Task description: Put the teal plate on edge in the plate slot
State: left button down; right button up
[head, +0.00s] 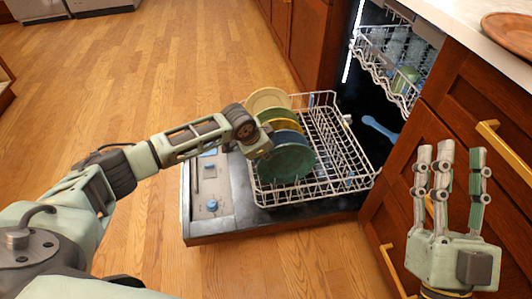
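The teal plate (288,163) stands on edge at the near end of a row of plates in the lower dishwasher rack (325,190). It leans slightly, and its lower edge is among the rack's wires. My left gripper (262,148) is at the upper left rim of the teal plate. Its fingers are small and partly hidden, so whether they grip the plate is unclear. My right gripper (450,152) is raised at the right, empty, with its fingers apart and pointing up, away from the rack.
Yellow (286,124), green (279,113) and cream (267,97) plates stand behind the teal one. The rack's right side is bare. The open dishwasher door (213,208) lies beneath. An upper rack (383,62) holds a green cup. A counter (470,22) bears a brown plate (510,32).

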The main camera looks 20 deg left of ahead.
aim_at(266, 161)
pick_arm(q)
jog(key=shift+f, duration=0.7)
jog(key=shift+s+f, duration=0.15)
jog(key=shift+f, duration=0.45)
pick_arm(e)
jog(key=shift+s+r, duration=0.3)
jog(key=shift+s, duration=0.05)
pick_arm(q)
jog(key=shift+s+f, duration=0.15)
jog(key=shift+f, duration=0.15)
pick_arm(e)
jog(key=shift+s+d+r+t, duration=0.1)
jog(key=shift+s+r+t, duration=0.1)
jog(key=shift+t, duration=0.1)
pick_arm(q)
jog(key=c, duration=2.4)
grip_release()
jog(key=shift+c, duration=0.2)
jog(key=o, duration=0.4)
jog(key=shift+w+f, duration=0.15)
jog(key=shift+w, duration=0.05)
jog(key=shift+c, duration=0.2)
jog(key=shift+o, duration=1.1)
jog(key=shift+r, duration=0.25)
pick_arm(e)
jog(key=shift+w+f, duration=0.15)
jog(key=shift+w, duration=0.1)
jog(key=shift+f, duration=0.1)
